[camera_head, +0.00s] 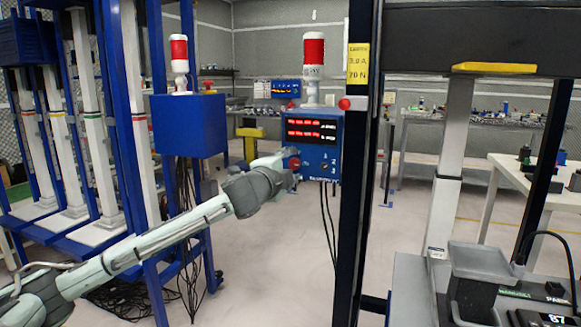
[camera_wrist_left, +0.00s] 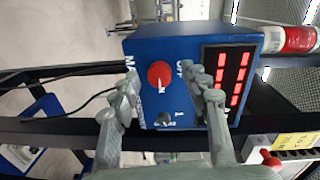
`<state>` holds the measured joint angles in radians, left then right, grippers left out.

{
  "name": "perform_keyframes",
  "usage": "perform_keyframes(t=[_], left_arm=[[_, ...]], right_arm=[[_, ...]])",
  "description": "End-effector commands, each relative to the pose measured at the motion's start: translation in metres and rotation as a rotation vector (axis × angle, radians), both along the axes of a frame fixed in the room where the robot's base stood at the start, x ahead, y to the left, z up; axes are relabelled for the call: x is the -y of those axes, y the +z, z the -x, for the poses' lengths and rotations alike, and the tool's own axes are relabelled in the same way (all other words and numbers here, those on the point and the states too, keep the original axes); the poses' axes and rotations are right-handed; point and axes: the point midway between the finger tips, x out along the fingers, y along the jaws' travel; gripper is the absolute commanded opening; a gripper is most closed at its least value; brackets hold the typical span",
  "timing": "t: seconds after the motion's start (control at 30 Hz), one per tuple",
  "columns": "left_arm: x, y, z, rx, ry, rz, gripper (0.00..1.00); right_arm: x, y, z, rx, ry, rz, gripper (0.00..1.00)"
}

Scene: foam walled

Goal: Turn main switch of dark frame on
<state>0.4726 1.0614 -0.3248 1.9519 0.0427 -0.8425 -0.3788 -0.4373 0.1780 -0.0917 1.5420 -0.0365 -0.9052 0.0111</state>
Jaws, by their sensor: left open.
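A blue control box (camera_head: 318,168) is mounted beside the upright of the dark frame (camera_head: 358,200), with lit red displays (camera_head: 311,129). Its red round main switch (camera_head: 294,163) shows clearly in the left wrist view (camera_wrist_left: 158,74), with the letters MAIN and OFF near it. I cannot read the knob's setting surely. My left gripper (camera_head: 283,160) reaches the box from the left. In the left wrist view the gripper (camera_wrist_left: 163,78) is open, one finger on each side of the knob, with gaps to it; contact is not visible. My right gripper is not in view.
A small black knob (camera_wrist_left: 165,119) sits near the red switch. A red and white beacon (camera_head: 313,55) stands on the box, and a red button (camera_head: 345,104) is on the frame. Another blue box (camera_head: 188,125) with a beacon stands left. Cables (camera_head: 328,225) hang below.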

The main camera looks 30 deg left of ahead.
Motion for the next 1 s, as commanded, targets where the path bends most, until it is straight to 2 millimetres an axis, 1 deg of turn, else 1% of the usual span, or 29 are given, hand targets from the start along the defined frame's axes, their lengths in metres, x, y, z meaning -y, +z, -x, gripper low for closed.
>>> perform_keyframes(t=[0.07, 0.17, 0.27, 0.5, 0.7, 0.83, 1.0], left_arm=[[0.0, 0.0, 0.001, -0.001, 0.0, 0.0, 0.46], [0.002, 0.0, 0.008, -0.001, 0.0, -0.001, 0.46], [0.006, 0.0, 0.023, -0.003, -0.001, -0.003, 0.46], [0.017, 0.002, 0.069, -0.006, -0.002, -0.005, 0.46], [0.024, 0.004, 0.096, -0.005, -0.003, -0.004, 0.46], [0.026, 0.004, 0.107, -0.003, 0.0, 0.0, 0.46], [0.028, 0.006, 0.115, -0.001, 0.0, 0.0, 0.46]], right_arm=[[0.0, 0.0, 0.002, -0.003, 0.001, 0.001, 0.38], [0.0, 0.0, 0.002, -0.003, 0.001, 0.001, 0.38], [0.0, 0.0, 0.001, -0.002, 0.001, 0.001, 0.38], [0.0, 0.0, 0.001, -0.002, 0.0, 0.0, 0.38], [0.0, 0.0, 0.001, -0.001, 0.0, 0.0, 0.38], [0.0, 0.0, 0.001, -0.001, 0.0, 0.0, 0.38], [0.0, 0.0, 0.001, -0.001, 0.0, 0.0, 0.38]])
